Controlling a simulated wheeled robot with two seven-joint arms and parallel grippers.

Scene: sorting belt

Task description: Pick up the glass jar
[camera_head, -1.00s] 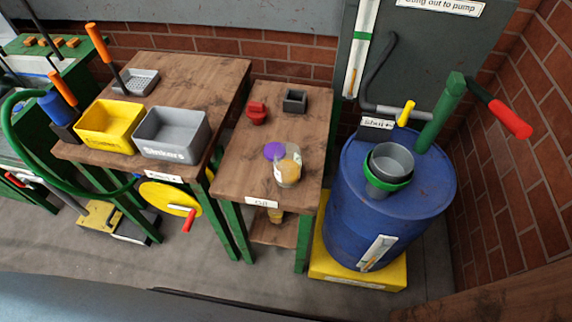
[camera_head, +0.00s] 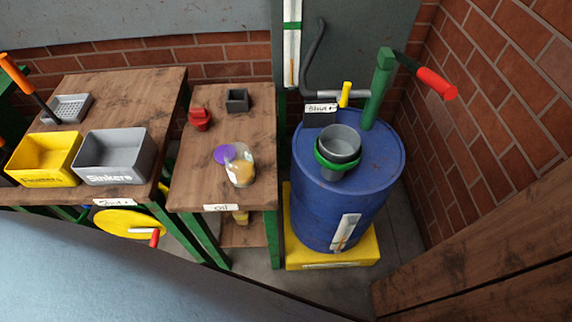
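A glass jar (camera_head: 240,166) with yellowish contents and a pale label stands on the small wooden table marked "Oil" (camera_head: 225,120). A purple round lid (camera_head: 225,154) is at its upper left side; I cannot tell whether it touches the jar. Neither of my grippers is in view.
A red object (camera_head: 200,119) and a dark square holder (camera_head: 237,100) stand behind the jar. A blue drum (camera_head: 322,215) with a cup and a pump handle is to the right. Yellow (camera_head: 42,158) and grey (camera_head: 112,158) bins are on the left table. A brick wall bounds the right.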

